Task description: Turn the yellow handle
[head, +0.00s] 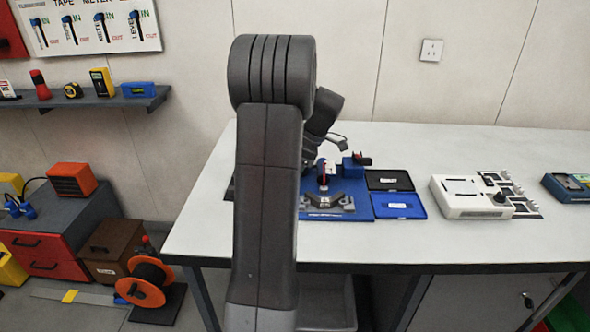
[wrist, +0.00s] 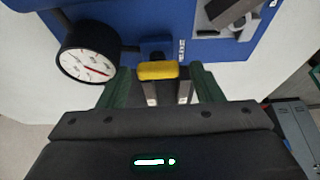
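In the wrist view the yellow handle (wrist: 158,71) lies crosswise near the fingertips, at the top of the gap between them. My gripper (wrist: 168,82) is open, its two green fingers standing apart with pale metal strips on their inner sides. I cannot tell whether a finger touches the handle. The handle sits on a dark mount at the edge of a blue panel (wrist: 160,18). A round dial gauge (wrist: 87,56) with a red needle is left of it. In the head view my arm hides the handle and most of my gripper.
In the head view a blue fixture board (head: 350,213) stands on the white workbench (head: 400,248). Black and blue trays (head: 398,206) and a white device (head: 465,208) lie to its right. A grey angled block (wrist: 230,10) is right of the handle in the wrist view.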

